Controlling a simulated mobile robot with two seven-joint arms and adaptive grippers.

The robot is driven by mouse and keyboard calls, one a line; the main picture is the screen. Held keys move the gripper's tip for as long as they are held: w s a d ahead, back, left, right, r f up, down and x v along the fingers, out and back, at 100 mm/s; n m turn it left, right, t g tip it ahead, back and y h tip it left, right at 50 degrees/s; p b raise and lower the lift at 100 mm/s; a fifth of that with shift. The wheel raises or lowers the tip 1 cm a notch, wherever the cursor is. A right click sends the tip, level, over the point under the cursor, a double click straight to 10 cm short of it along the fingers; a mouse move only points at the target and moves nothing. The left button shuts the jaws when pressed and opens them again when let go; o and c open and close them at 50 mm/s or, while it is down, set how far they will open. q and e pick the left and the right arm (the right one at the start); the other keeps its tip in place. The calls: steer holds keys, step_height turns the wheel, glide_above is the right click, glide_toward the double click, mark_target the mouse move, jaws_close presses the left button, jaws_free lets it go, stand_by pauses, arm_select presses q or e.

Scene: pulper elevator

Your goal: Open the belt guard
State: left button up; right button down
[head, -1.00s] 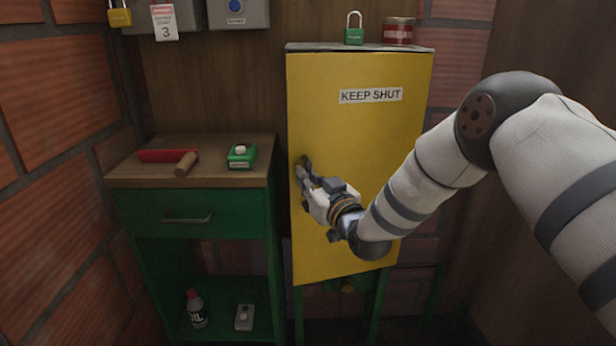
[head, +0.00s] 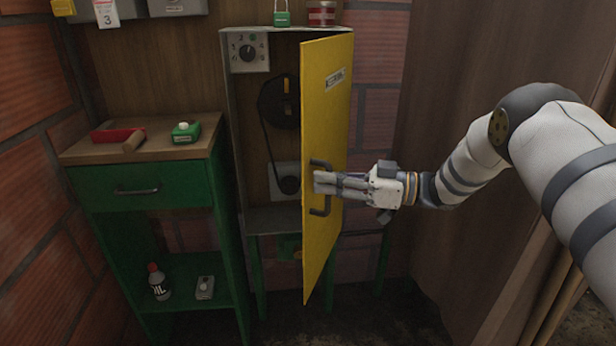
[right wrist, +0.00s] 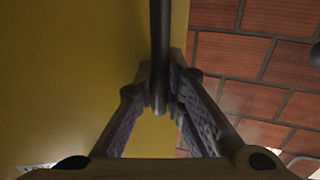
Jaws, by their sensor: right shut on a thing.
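The belt guard is a yellow door (head: 322,240) on a grey cabinet (head: 228,120). In the head view it stands swung well open, hinged on the right side, with its label (head: 335,79) seen at a slant. A dark handle (head: 320,209) is on its outer face. My right gripper (head: 322,183) is shut on the handle; the right wrist view shows the dark bar (right wrist: 159,50) between the two fingers. Inside the cabinet are a belt (head: 264,135) on two dark pulleys and a dial panel (head: 249,53). My left gripper is not in view.
A wooden wall (head: 455,80) is at right.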

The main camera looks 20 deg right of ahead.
steer(key=shift+v, duration=1.6)
steer(key=c, duration=1.7)
jaws_free()
steer(key=shift+o, duration=0.2)
step_height(320, 180, up, 10)
steer(key=shift+c, duration=0.2)
